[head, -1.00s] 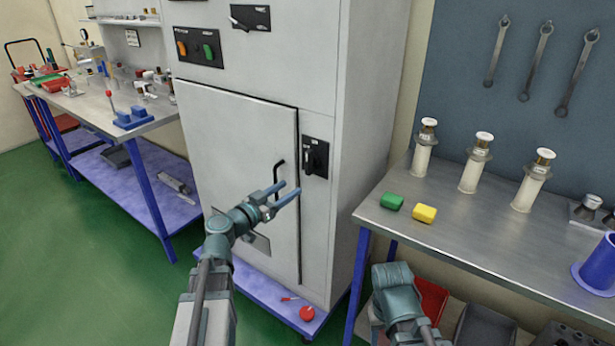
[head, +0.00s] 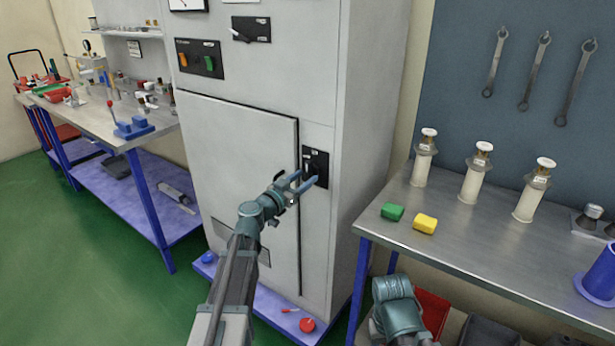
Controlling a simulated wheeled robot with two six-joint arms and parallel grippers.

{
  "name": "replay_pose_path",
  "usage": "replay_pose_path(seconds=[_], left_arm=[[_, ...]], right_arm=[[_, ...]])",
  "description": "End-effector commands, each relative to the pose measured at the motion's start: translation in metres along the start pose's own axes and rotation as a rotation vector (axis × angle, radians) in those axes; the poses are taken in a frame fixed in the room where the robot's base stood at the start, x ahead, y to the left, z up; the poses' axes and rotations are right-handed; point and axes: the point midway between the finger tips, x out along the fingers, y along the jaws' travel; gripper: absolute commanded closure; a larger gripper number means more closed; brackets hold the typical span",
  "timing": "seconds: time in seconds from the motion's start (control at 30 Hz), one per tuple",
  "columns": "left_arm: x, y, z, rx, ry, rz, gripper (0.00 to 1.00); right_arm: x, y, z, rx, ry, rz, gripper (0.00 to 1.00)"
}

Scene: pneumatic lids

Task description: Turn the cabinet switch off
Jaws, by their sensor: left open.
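The grey cabinet (head: 240,150) stands in the middle of the head view with its door closed. A black switch (head: 316,165) with a rotary handle sits on the panel right of the door. My left gripper (head: 303,182) is open, its two blue fingers pointing at the switch's lower left part. The fingers partly cover the switch, and I cannot tell if they touch it. The handle looks roughly upright, but its exact position is partly hidden. My right arm (head: 397,305) shows at the bottom right; its gripper fingers are not visible.
A second black rotary switch (head: 250,29) and a panel with orange and green buttons (head: 199,58) are higher on the cabinet. Another bench (head: 95,125) stands at left.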

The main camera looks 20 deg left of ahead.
Motion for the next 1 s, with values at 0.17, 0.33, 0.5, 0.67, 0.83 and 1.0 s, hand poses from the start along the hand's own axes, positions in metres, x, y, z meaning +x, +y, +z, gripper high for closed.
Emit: replay_pose_path(seconds=[0.17,0.33,0.5,0.67,0.83,1.0], left_arm=[[0.017,0.0,0.0,0.0,0.0,0.002,0.45],[0.021,0.0,0.0,0.0,0.0,0.001,0.45],[0.021,0.0,0.0,0.0,0.0,0.0,0.45],[0.02,0.0,0.0,0.0,0.0,0.0,0.65],[0.02,0.0,0.0,0.0,0.0,0.001,0.95],[0.02,0.0,0.0,-0.003,0.0,0.001,1.0]], right_arm=[[0.0,0.0,0.0,0.0,0.0,0.0,0.5],[0.0,0.0,0.0,0.0,0.0,0.0,0.5],[0.0,0.0,0.0,0.0,0.0,0.0,0.5],[0.0,0.0,0.0,0.0,0.0,0.0,0.5],[0.0,0.0,0.0,0.0,0.0,0.0,0.5],[0.0,0.0,0.0,0.0,0.0,0.0,0.5]])
